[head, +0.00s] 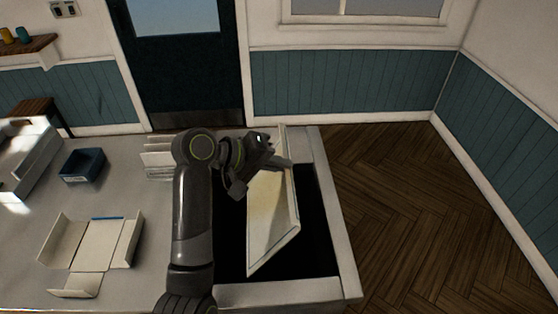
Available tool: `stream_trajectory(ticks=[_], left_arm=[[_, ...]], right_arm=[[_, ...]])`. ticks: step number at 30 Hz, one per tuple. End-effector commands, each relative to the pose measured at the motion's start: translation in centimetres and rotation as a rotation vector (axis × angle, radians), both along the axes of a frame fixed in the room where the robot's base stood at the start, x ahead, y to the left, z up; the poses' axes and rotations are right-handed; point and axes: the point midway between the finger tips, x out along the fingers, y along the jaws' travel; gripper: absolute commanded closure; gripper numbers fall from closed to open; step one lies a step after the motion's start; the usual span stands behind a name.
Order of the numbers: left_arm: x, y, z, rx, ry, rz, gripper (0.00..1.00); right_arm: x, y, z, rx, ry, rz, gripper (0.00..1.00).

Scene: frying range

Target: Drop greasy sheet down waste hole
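The greasy sheet (270,212) is a cream panel with a yellowish stain and a pale raised edge. It hangs steeply tilted over the dark waste hole (318,238) at the right end of the counter. My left gripper (284,163) is at the upper part of the sheet and appears shut on it; the far finger is hidden. Whether the sheet's lower corner is inside the opening or just above it, I cannot tell. My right gripper is not in view.
The hole has a pale raised rim (343,230). On the counter (135,190) lie an unfolded carton (98,245), a dark blue tray (82,165) and a white stack (158,158). A white bin-like unit (32,160) stands at far left. Wooden floor is clear to the right.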

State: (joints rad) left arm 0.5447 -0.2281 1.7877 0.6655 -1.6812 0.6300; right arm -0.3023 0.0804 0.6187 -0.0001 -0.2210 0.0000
Motion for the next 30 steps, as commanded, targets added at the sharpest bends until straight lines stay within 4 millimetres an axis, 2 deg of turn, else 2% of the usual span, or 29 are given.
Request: stream_trajectory(ticks=[5,6,11,22,30], left_arm=[[0.0,0.0,0.0,0.000,0.000,0.000,1.00],[0.0,0.0,0.0,0.000,0.000,0.000,0.92],[0.0,0.0,0.0,0.000,0.000,0.000,0.72],[-0.1,0.6,0.3,0.001,0.000,0.001,0.72],[-1.3,4.4,2.8,0.005,-0.006,0.002,0.72]], right_arm=[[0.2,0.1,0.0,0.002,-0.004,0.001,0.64],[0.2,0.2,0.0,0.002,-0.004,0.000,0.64],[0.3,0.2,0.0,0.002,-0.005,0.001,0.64],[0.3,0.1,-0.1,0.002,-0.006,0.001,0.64],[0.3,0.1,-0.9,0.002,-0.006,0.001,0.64]])
